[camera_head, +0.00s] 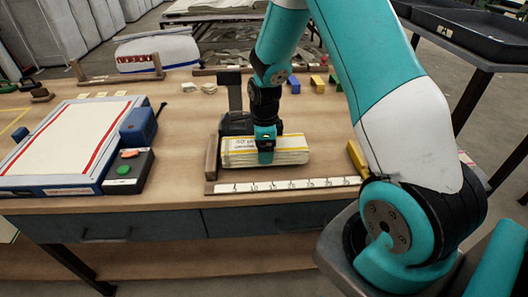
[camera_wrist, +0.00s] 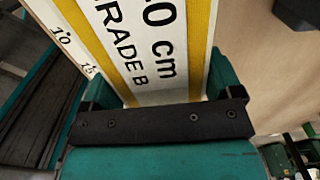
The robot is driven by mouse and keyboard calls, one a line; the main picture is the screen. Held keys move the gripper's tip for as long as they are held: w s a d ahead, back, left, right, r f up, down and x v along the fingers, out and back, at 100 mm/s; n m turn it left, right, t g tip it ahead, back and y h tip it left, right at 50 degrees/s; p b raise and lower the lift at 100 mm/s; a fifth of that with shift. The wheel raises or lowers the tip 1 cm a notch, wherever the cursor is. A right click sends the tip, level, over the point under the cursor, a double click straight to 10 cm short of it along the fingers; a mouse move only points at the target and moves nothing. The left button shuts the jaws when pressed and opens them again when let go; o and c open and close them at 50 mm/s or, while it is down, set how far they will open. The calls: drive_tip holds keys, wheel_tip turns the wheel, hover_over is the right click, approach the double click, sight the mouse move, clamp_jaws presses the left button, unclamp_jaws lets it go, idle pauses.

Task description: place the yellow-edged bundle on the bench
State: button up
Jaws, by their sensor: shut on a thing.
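The yellow-edged bundle (camera_head: 290,150) is a white folded stack with yellow stripes and black lettering. In the head view it is at the middle of the wooden bench (camera_head: 180,180), just behind a white ruler strip. My gripper (camera_head: 265,150) is over it and shut on it. The wrist view shows the bundle's label (camera_wrist: 150,40) reading "0 cm" and "GRADE B", between my fingers. Whether the bundle touches the bench surface or hangs slightly above it, I cannot tell.
A numbered ruler strip (camera_head: 285,185) runs along the bench's front edge. A red-striped board (camera_head: 65,140) and a box with green and red buttons (camera_head: 128,170) stand at left. Small yellow and blue blocks (camera_head: 318,84) lie behind right. Bare bench lies between the box and the ruler.

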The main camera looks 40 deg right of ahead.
drive_tip(key=shift+f, duration=1.05)
drive_tip(key=shift+f, duration=0.15)
drive_tip(key=o, duration=0.9)
drive_tip(key=shift+c, duration=0.2)
